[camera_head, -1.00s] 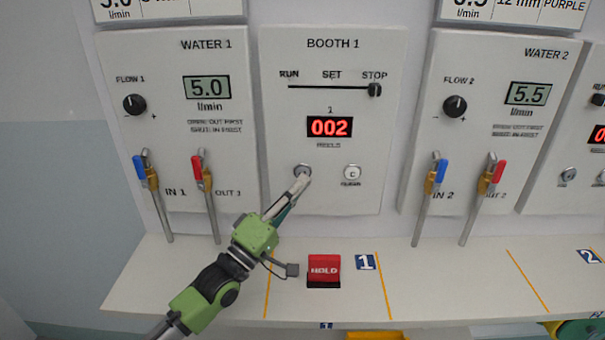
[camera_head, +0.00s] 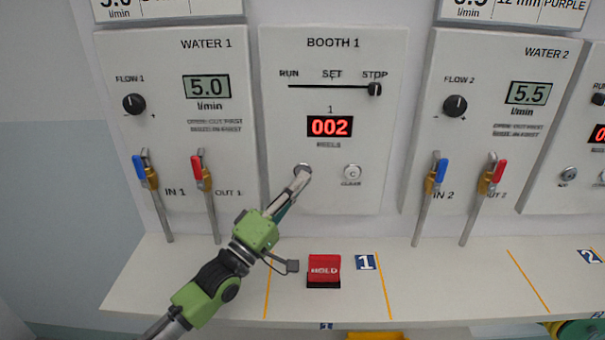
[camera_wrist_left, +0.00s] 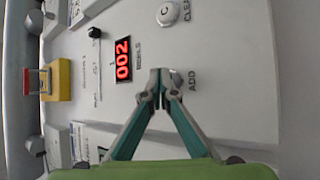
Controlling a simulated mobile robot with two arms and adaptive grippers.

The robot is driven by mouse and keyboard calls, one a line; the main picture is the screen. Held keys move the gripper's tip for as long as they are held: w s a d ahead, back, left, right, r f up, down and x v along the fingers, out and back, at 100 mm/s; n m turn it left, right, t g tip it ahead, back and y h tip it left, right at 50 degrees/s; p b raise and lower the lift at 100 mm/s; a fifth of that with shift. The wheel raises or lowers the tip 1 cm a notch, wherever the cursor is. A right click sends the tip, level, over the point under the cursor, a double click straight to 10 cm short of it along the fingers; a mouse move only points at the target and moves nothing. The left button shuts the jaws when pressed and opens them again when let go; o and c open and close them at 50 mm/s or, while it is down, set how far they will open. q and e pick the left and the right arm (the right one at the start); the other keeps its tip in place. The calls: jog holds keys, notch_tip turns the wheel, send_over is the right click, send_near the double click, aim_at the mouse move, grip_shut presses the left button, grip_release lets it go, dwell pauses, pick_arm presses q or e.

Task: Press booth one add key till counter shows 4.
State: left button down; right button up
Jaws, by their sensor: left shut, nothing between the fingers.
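The booth 1 panel (camera_head: 275,110) stands upright in the middle of the head view. Its red counter (camera_head: 329,126) reads 002, and the wrist view's counter (camera_wrist_left: 123,59) also reads 002. The add key (camera_head: 301,168) is a round metal button below the counter, partly covered by my fingertips; in the left wrist view the add key (camera_wrist_left: 177,79) shows just beyond the fingers. My left gripper (camera_head: 300,179) is shut and empty, its tips at or very near the key; I cannot tell whether they touch. It also shows in the left wrist view (camera_wrist_left: 163,80). My right gripper is not in view.
The clear key (camera_head: 352,173) sits right of the add key. The slider knob (camera_head: 375,89) is at STOP. A red HOLD block (camera_head: 324,268) stands on the white ledge (camera_head: 210,280). Valve levers (camera_head: 202,175) flank the booth panel.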

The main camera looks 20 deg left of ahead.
pick_arm(q)
jog(key=shift+w+a, duration=0.1)
jog(key=shift+w, duration=0.25)
jog(key=shift+s, duration=0.1)
dwell(0.5)
jog(key=shift+s+d+p, duration=0.2)
jog(key=shift+s+p, duration=0.2)
jog(key=shift+s, duration=0.3)
jog(key=shift+s+d+p, duration=0.25)
jog(key=shift+s+p, duration=0.2)
jog(key=shift+s, duration=0.35)
jog(key=shift+s+d+p, duration=0.2)
jog(key=shift+s+p, duration=0.25)
jog(key=shift+s, duration=0.35)
jog(key=shift+s+d+p, duration=0.25)
jog(key=shift+s+p, duration=0.2)
jog(key=shift+s, duration=0.35)
